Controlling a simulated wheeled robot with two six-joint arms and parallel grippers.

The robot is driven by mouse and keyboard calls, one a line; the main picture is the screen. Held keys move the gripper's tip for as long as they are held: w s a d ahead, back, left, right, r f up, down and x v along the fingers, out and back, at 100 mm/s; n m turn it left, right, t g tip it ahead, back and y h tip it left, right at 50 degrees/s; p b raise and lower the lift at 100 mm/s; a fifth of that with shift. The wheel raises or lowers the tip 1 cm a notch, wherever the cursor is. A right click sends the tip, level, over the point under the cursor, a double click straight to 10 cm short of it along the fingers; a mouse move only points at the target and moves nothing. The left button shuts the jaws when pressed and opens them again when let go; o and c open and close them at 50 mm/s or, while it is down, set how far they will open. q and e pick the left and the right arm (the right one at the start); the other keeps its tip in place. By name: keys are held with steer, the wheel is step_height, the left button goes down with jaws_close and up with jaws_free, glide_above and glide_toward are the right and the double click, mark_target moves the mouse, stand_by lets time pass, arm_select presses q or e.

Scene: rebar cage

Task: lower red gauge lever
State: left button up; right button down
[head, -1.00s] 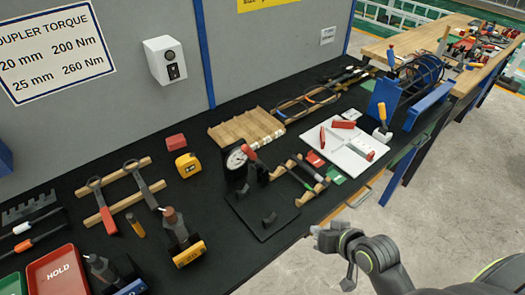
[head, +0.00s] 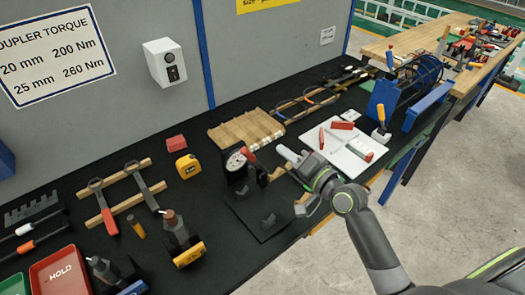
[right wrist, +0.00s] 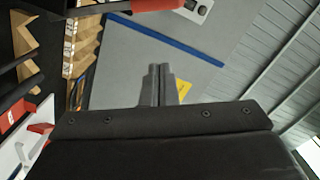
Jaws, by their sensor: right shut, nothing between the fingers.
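The dial gauge (head: 236,161) stands on a black base plate (head: 258,222) on the bench. Its red lever (head: 248,154) sticks up and to the left beside the dial's right edge. My right gripper (head: 284,152) is to the right of the lever, shut and empty, with a gap between. In the right wrist view its shut fingers (right wrist: 158,78) point up the picture. A red bar (right wrist: 155,5) at that view's top edge looks like the lever. My left gripper is not in view.
A wooden block (head: 245,131) lies behind the gauge, with a yellow tape measure (head: 187,166) to its left. A white tray (head: 345,155) with red pieces is behind my right gripper. A white box (head: 163,62) is on the grey wall.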

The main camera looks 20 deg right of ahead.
steer(key=w+a+f+p, duration=0.1)
steer(key=w+a+f, duration=0.1)
steer(key=a, duration=0.3)
steer(key=shift+w, duration=0.85)
steer(key=shift+a, duration=0.1)
